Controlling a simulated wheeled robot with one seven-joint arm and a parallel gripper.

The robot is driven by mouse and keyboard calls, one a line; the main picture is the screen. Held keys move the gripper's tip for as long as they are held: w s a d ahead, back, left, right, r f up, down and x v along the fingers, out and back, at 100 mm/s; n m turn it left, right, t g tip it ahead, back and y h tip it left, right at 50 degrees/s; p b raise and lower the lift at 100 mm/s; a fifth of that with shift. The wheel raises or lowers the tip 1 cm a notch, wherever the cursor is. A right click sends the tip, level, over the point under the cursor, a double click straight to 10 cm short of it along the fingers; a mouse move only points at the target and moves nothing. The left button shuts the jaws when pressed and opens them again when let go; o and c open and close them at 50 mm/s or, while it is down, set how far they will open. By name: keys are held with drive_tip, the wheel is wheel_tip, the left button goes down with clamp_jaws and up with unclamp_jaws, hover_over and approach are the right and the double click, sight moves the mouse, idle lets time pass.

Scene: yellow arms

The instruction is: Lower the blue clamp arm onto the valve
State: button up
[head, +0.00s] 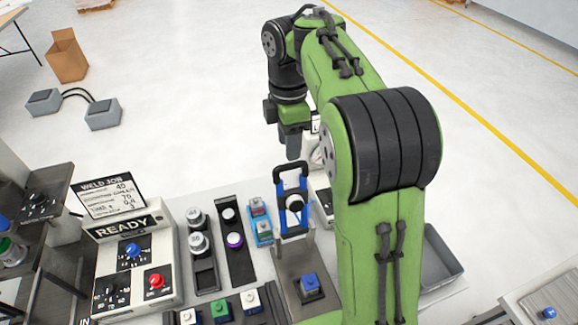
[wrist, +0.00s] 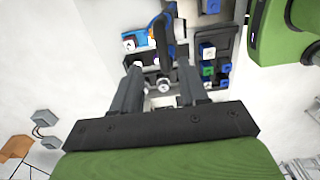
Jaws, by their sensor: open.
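The blue clamp arm (head: 281,205) stands upright at the back end of a grey plate (head: 290,262), with a black looped handle on top. A dark round knob sits between its blue bars. A blue block (head: 310,284) sits on the front of the plate; I cannot tell for sure that it is the valve. My gripper (head: 297,146) is above and just behind the clamp handle, apart from it in the picture. In the wrist view my gripper (wrist: 160,66) has its two fingers spread, and the blue clamp arm (wrist: 163,38) shows beyond them.
A control box with a READY sign (head: 122,228) and red and blue buttons stands at left. Trays with white-topped knobs (head: 200,243) and small coloured blocks (head: 221,309) lie left of the clamp. A grey bin (head: 440,262) is at right. My green arm covers the table's middle right.

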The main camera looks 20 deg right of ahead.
sight(289, 164)
drive_tip(key=f, duration=0.3)
drive_tip(key=f+b, duration=0.1)
drive_tip(key=shift+s+a+f, duration=0.25)
drive_tip(key=shift+s+f, duration=0.1)
drive_tip(key=shift+w+d+f, duration=0.1)
drive_tip(key=shift+w+f, duration=0.05)
drive_tip(key=shift+f, duration=0.05)
drive_tip(key=shift+c, duration=0.2)
drive_tip(key=shift+r, duration=0.1)
clamp_jaws()
